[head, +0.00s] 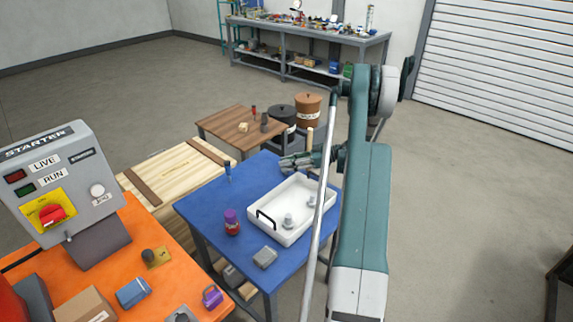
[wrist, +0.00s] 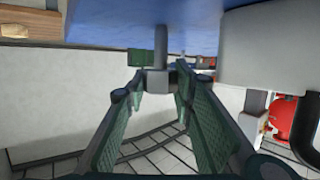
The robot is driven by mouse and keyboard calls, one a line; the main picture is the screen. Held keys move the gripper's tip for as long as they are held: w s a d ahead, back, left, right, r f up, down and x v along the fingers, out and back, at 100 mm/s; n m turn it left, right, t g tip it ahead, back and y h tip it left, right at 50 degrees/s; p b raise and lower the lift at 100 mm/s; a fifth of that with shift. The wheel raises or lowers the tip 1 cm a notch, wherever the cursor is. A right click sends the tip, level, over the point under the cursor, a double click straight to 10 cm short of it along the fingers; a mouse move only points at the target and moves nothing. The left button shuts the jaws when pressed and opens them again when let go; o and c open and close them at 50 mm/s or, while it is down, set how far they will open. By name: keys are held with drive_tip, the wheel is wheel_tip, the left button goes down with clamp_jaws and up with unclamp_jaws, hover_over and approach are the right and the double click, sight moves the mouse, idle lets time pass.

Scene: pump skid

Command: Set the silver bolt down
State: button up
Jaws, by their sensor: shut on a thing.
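My gripper (head: 288,162) is over the far part of the blue table (head: 205,207), near the white tray's far side. In the wrist view my gripper (wrist: 160,72) is shut on the silver bolt (wrist: 160,45). The bolt's wider end is between the fingertips, and its grey shank points toward the blue surface at the top of the picture. I cannot tell whether it touches that surface. The held bolt is too small to make out in the head view.
The white tray (head: 262,239) with a black handle holds grey bolt-like parts (head: 287,221). The table's left part has clear room.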

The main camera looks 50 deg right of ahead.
drive_tip(key=shift+f, duration=0.1)
drive_tip(key=o, duration=0.6)
drive_tip(key=p+v, duration=0.2)
drive_tip(key=v, duration=1)
idle(0.8)
